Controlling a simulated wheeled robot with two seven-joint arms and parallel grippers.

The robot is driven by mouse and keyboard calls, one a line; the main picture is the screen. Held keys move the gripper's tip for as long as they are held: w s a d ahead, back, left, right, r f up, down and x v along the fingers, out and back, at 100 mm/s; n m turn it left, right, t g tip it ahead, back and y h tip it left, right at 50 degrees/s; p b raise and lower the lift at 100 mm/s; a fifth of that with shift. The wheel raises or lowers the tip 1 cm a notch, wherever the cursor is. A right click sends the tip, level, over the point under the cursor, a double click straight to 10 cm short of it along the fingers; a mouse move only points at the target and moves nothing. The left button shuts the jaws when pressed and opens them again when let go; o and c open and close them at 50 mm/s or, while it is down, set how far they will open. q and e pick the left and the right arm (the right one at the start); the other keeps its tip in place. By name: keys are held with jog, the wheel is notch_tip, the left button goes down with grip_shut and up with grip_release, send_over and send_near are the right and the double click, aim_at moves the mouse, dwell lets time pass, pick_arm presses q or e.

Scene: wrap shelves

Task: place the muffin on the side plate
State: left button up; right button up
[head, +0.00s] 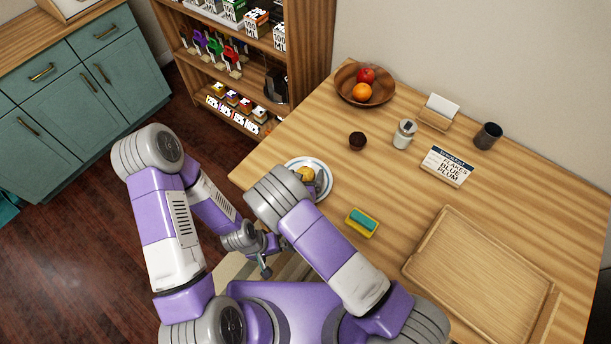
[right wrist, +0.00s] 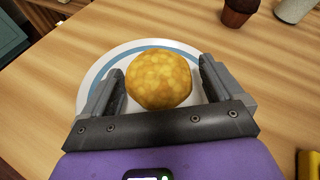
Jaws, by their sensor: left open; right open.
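A small dark brown muffin (head: 357,140) stands on the wooden table, beyond the plate and apart from it. It also shows at the top of the right wrist view (right wrist: 240,12), partly cut off by the edge. The white side plate with a blue ring (head: 324,191) (right wrist: 97,75) holds a round, lumpy yellow item (head: 305,174) (right wrist: 158,80). My right gripper (right wrist: 161,72) is open over the plate, with a finger on either side of the yellow item; I cannot tell whether they touch it. My left gripper (head: 264,264) is open and empty near the table's front edge.
A yellow and teal sponge (head: 362,223) lies right of the plate. A wooden tray (head: 480,278) fills the front right. A fruit bowl (head: 348,91), a white-bodied jar (head: 403,137), a printed card (head: 447,167) and a dark cup (head: 488,136) stand further back.

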jog(key=shift+s+a+r, duration=0.1)
jog(key=shift+s+r, duration=0.15)
jog(key=shift+r, duration=0.05)
jog(key=v, duration=0.7)
jog(key=shift+p, duration=0.35)
